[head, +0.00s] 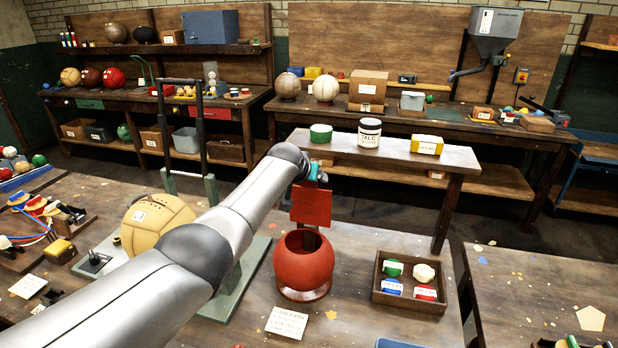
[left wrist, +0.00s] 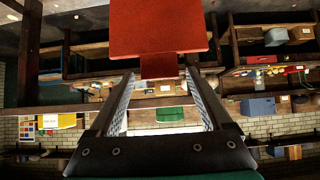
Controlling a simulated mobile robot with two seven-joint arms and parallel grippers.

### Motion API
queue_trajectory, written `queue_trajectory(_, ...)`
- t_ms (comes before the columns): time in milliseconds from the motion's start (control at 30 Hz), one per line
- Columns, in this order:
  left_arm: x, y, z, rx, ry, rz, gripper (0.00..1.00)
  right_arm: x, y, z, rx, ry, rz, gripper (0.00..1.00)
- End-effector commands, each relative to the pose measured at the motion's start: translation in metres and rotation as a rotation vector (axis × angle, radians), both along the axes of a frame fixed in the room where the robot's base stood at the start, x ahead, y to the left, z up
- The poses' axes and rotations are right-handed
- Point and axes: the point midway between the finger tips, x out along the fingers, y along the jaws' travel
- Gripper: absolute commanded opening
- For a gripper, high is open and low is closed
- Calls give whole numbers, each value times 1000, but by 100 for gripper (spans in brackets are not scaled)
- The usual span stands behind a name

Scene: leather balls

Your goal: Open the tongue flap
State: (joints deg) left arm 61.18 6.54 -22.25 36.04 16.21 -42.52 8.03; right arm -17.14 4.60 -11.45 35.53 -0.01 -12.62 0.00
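A red ball (head: 303,268) with a round opening in its top sits on the bench. A square red flap (head: 311,206) stands upright above the opening. In the left wrist view the flap (left wrist: 158,30) shows as a broad red panel with a narrower tab beyond the fingertips. My left gripper (head: 317,173) is at the flap's upper edge. Its two fingers (left wrist: 160,76) are spread apart, with the narrow tab in line with the gap. I cannot tell whether they touch it. My right gripper is not in view.
A tan ball (head: 155,222) sits in a stand left of my arm. A wooden tray (head: 411,302) of several labelled tins lies right of the red ball, with a written card (head: 287,322) in front. A narrow shelf (head: 390,150) stands behind, holding a talc jar (head: 369,134).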

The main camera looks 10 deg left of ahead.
Motion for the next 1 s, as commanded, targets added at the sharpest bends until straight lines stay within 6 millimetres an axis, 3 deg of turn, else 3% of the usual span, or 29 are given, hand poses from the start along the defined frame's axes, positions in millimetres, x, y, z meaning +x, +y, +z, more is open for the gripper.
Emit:
queue_trajectory(467, -5, 1, 1, 0, 7, 0, 85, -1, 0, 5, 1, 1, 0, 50)
queue_trajectory(1000, -37, 2, 26, 0, 6, 0, 85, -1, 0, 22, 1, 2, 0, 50)
